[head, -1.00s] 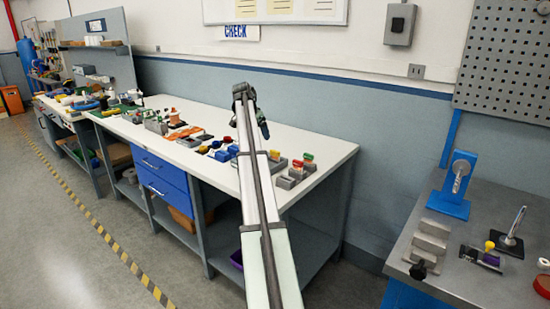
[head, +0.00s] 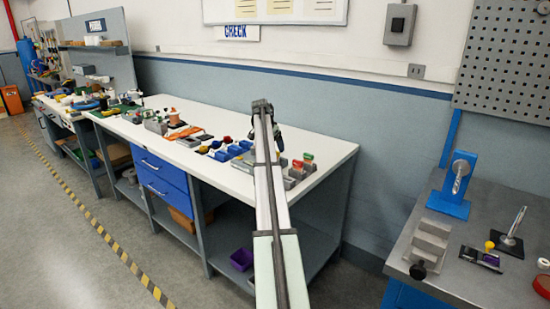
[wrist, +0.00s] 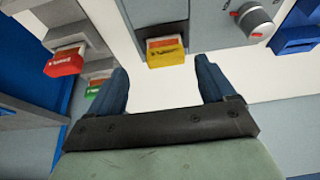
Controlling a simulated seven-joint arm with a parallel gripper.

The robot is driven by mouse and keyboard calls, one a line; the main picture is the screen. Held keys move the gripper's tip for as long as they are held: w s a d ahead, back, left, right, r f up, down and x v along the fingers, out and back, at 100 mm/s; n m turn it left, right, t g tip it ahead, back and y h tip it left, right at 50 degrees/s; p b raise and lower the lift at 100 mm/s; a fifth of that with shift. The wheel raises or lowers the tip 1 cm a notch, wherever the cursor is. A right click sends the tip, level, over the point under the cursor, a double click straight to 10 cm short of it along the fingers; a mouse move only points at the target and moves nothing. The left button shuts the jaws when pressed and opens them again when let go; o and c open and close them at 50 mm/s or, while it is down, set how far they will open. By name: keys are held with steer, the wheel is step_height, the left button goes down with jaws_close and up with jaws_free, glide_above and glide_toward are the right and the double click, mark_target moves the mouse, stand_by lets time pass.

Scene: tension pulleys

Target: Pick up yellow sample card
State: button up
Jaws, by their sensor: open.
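The yellow sample card (wrist: 166,53) shows in the wrist view, sticking out of a grey holder (wrist: 175,18). My gripper (wrist: 162,85) is open, its two blue fingers apart, with the card ahead of and roughly midway between the fingertips. Nothing is between the fingers except white bench surface. In the head view my gripper (head: 264,108) is over the white bench, and my arm hides the area around the yellow card.
A red card (wrist: 64,62) in a grey holder sits left of the yellow one, with a green card (wrist: 94,88) near it. A grey unit with a round knob (wrist: 255,20) and a blue block (wrist: 295,38) are at right. White bench (head: 330,150) is clear toward the wall.

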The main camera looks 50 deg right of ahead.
steer(key=shift+w+x, duration=0.2)
steer(key=shift+x, duration=1.1)
steer(key=shift+w+x, duration=0.15)
steer(key=shift+x, duration=1.15)
steer(key=shift+d, duration=0.2)
steer(key=shift+r, duration=0.1)
steer(key=c, duration=1.1)
